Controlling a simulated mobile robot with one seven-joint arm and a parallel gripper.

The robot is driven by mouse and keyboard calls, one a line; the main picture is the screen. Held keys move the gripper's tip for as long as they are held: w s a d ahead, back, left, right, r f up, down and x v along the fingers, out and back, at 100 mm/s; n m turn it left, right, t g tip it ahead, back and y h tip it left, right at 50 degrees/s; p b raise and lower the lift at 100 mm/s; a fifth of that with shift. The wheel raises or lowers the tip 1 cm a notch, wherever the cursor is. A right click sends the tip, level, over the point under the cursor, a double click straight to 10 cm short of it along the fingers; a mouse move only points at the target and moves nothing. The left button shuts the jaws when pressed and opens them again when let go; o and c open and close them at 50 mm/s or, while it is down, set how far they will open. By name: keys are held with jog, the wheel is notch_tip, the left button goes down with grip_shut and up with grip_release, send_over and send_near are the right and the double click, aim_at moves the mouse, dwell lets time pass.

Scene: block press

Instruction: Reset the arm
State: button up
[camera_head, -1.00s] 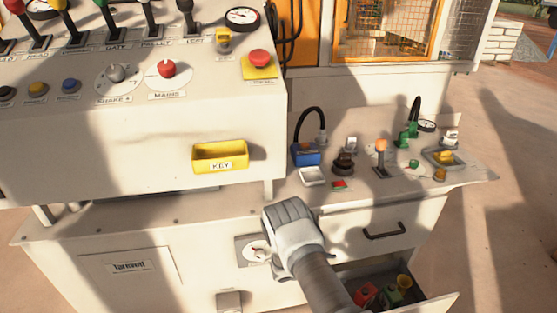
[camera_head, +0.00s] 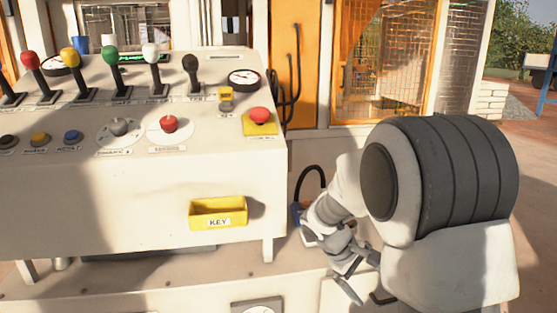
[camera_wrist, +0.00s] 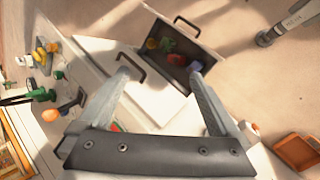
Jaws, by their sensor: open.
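My gripper (camera_head: 348,272) hangs in front of the lower right part of the machine in the head view, pointing down. Its two fingers also show in the wrist view (camera_wrist: 160,78), spread apart with nothing between them. My bulky arm hides most of the right-hand worktop in the head view. In the wrist view an open drawer (camera_wrist: 204,30) holds several small coloured pieces, beyond the fingertips.
The control panel (camera_head: 120,185) with levers and knobs fills the left. A yellow KEY tray (camera_head: 218,213) sits on its front. A red stop button (camera_head: 259,116) is at its right edge. An orange bin (camera_wrist: 297,152) lies on the floor side.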

jog(key=s+a+r+m+t+y+b, duration=0.1)
jog(key=s+a+r+m+y, duration=0.15)
jog(key=s, duration=0.55)
jog(key=s+a+r+m+t+y+b, duration=0.2)
jog(key=s+r, duration=0.2)
jog(key=s, duration=0.3)
jog(key=s+a+r+m+t+y+b, duration=0.1)
jog(key=s+a+r+m+y, duration=0.15)
jog(key=s, duration=0.55)
notch_tip(320, 180, up, 25)
jog(key=p, duration=2.3)
jog(key=shift+d+f+h+p, duration=0.15)
jog(key=shift+d+h+p, duration=0.15)
jog(key=shift+d+p, duration=0.1)
